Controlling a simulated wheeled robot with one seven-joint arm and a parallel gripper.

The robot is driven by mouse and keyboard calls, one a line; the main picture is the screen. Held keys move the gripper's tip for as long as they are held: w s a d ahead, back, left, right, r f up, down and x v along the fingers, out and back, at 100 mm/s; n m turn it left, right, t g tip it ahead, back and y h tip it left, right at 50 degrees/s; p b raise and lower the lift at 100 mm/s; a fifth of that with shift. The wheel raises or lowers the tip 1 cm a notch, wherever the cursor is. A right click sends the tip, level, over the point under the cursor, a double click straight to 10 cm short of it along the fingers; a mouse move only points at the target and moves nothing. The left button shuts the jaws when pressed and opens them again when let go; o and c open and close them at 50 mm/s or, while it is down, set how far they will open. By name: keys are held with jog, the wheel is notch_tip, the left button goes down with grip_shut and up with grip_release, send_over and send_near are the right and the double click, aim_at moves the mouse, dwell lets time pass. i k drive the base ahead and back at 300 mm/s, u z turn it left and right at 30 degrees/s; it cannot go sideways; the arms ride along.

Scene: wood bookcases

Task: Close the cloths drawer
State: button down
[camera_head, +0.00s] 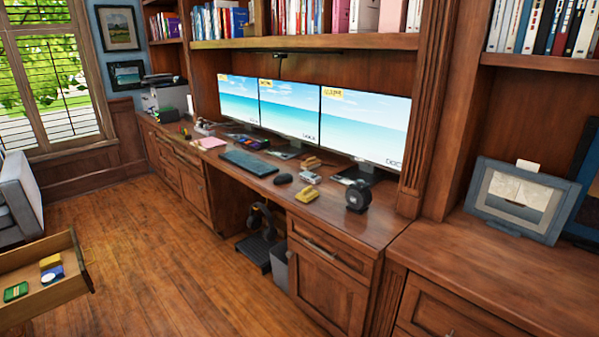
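An open wooden drawer (42,300) juts into view at the lower left. Its front panel edge is at its right end, and its left part runs out of the picture. Inside lie a green item (15,292), a yellow item (51,261) and a blue and white item (52,275). I cannot tell whether these are cloths. The cabinet that holds this drawer is out of view. The desk drawer (330,248) under the right end of the desk looks shut. My gripper is not in view.
Bare wood floor (150,255) lies between the open drawer and the long desk. A grey armchair (20,195) stands at the left edge. The desk (350,225) carries monitors, a keyboard and small objects. A grey bin (279,266) stands under it.

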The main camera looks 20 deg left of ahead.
aim_at(21, 264)
jog(key=z, duration=0.05)
jog(key=i, duration=0.5)
jog(key=u, duration=2.55)
jog(key=i, duration=2.6)
jog(key=z, duration=0.9)
